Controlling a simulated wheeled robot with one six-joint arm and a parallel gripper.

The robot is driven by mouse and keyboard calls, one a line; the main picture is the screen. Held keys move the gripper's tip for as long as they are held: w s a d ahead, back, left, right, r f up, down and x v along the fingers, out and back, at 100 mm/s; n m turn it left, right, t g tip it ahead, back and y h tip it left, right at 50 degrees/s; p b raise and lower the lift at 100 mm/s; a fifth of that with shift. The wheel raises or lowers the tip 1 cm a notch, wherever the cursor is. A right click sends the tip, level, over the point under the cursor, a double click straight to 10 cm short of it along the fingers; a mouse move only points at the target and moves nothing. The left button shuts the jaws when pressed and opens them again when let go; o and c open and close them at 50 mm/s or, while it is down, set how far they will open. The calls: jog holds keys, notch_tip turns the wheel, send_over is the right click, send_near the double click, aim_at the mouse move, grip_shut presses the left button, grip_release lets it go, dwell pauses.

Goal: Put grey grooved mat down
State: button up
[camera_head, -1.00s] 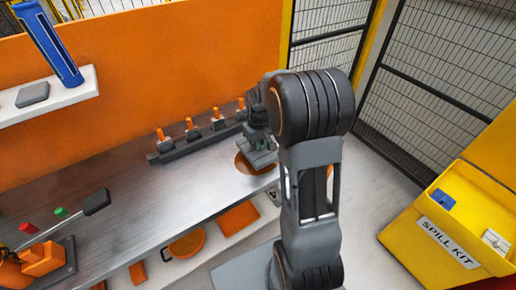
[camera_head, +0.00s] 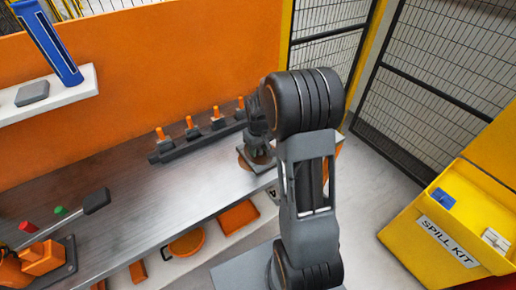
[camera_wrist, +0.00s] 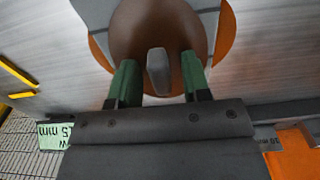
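The grey mat (camera_head: 258,163) is at the right end of the steel bench, over an orange disc (camera_head: 241,162). In the wrist view its light grey surface (camera_wrist: 205,18) shows at the top, with the orange disc (camera_wrist: 228,38) sticking out past it. A round brown part with a small upright grey tab (camera_wrist: 158,72) is in the middle. My gripper (camera_wrist: 159,79) has its two green fingers on either side of the tab, with a gap on each side. Grooves cannot be made out. The arm hides part of the mat in the head view.
A dark rail with several orange-topped pegs (camera_head: 191,128) runs along the back of the bench by the orange wall. A lever device (camera_head: 42,257) stands at the left. The middle of the bench (camera_head: 135,190) is clear. A yellow spill kit bin (camera_head: 440,225) stands at the right.

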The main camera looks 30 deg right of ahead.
notch_tip(320, 180, up, 12)
jog(key=f, duration=0.1)
jog(key=s+a+r+t, duration=0.2)
jog(key=s+a, duration=0.3)
jog(key=s, duration=0.3)
jog(key=s+a+r+m+t, duration=0.1)
jog(key=s+a, duration=0.3)
jog(key=s, duration=0.4)
jog(key=shift+a+r+t, duration=0.35)
jog(key=shift+r+t, duration=0.25)
jog(key=shift+d, duration=0.2)
dwell(0.6)
